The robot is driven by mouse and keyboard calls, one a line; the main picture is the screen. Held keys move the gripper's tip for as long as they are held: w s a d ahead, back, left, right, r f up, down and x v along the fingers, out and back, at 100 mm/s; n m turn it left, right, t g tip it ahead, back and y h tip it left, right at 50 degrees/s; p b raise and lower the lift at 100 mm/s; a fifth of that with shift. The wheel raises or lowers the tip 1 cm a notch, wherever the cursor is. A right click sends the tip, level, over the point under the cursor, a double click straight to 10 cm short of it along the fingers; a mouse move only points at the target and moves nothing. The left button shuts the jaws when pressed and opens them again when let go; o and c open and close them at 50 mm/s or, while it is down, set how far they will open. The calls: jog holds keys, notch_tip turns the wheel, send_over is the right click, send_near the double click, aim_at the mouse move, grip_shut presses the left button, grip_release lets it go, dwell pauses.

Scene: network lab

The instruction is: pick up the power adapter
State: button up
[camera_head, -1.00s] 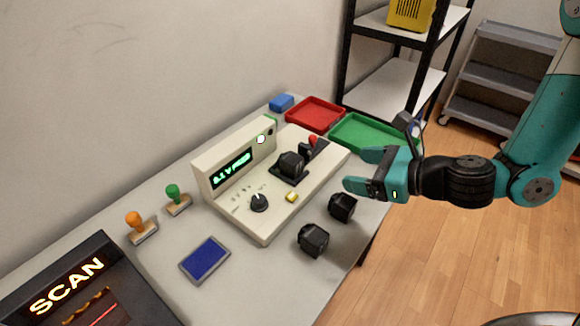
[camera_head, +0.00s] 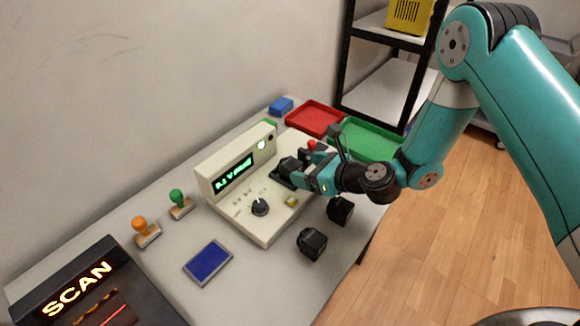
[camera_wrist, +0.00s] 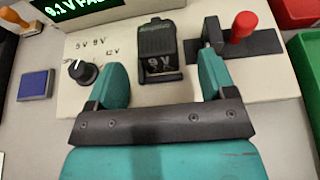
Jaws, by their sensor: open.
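A black power adapter (camera_head: 289,165) sits in the dark socket on top of the cream tester (camera_head: 255,222). In the wrist view the adapter (camera_wrist: 157,42) shows a "9 V" label and lies ahead of my gripper, between the lines of its two fingers. My gripper (camera_wrist: 162,76) is open and empty. In the head view my gripper (camera_head: 301,171) is just right of the adapter and partly hides it. Two more black adapters, one nearer (camera_head: 312,243) and one farther (camera_head: 340,210), lie on the table in front of the tester.
A red-knobbed lever (camera_wrist: 240,28) stands close right of the socket. The tester's display (camera_head: 233,175) is lit green, with a dial (camera_head: 260,207) below. Red (camera_head: 314,118) and green (camera_head: 365,141) trays lie behind. Stamps, a blue pad (camera_head: 208,262) and a scanner (camera_head: 90,290) are left.

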aim_at(299, 167)
jog(key=x, duration=0.3)
jog(key=shift+a+p, duration=0.3)
jog(key=shift+p, duration=0.05)
jog(key=shift+f, duration=0.1)
jog(key=shift+c, duration=0.2)
jog(key=c, duration=1.1)
jog(key=shift+c, duration=0.2)
